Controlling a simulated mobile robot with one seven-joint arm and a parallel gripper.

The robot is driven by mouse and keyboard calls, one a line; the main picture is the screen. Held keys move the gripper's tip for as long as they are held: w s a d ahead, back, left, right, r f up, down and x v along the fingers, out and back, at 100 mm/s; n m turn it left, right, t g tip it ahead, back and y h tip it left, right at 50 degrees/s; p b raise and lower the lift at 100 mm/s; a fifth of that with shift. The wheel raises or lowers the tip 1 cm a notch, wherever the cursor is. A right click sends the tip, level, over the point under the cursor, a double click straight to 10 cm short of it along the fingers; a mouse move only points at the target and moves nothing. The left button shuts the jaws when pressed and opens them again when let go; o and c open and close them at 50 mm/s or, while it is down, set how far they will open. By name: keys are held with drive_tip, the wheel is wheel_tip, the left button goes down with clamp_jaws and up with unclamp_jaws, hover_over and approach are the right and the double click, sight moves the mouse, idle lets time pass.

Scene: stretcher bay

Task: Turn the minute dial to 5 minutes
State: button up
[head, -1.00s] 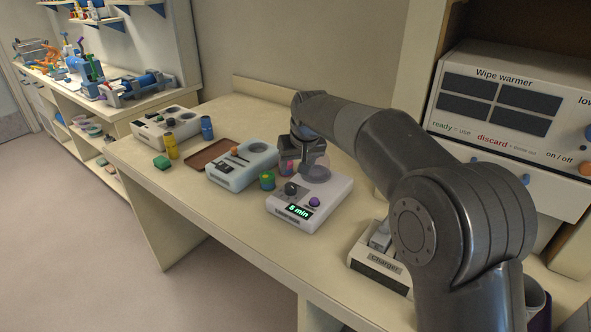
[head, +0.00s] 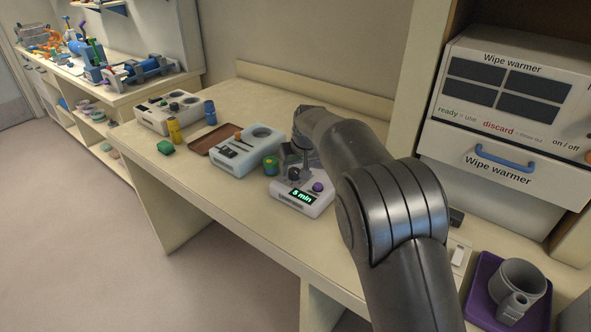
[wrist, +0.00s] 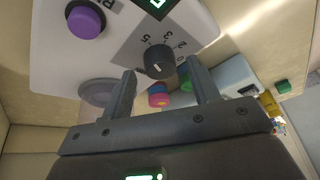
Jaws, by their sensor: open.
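The minute dial (wrist: 158,62) is a dark round knob on a white device, with numbers printed around it. It also shows in the head view (head: 293,174), partly crowded by my arm. The white device (head: 304,207) stands on the counter, and its green display (head: 302,196) appears to read 5 min. A purple button (wrist: 86,20) sits beside the dial. My gripper (wrist: 162,76) is open, with a finger toward each side of the dial. The dial lies just past the fingertips and does not look gripped. The dial's exact pointer direction is hard to read.
A brown tray (head: 203,143) lies farther left. A purple tray (head: 478,287) holding a grey mug is at the right. The wipe warmer (head: 510,100) stands behind.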

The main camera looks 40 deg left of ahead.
drive_tip(key=shift+w+a+f, duration=0.15)
drive_tip(key=shift+a+f, duration=0.05)
drive_tip(key=shift+f, duration=0.4)
drive_tip(key=shift+c, duration=0.5)
drive_tip(key=c, duration=0.9)
drive_tip(key=shift+o, duration=0.2)
drive_tip(key=shift+m, duration=0.5)
drive_tip(key=o, duration=1)
drive_tip(key=shift+c, duration=0.2)
drive_tip(key=shift+r, duration=0.15)
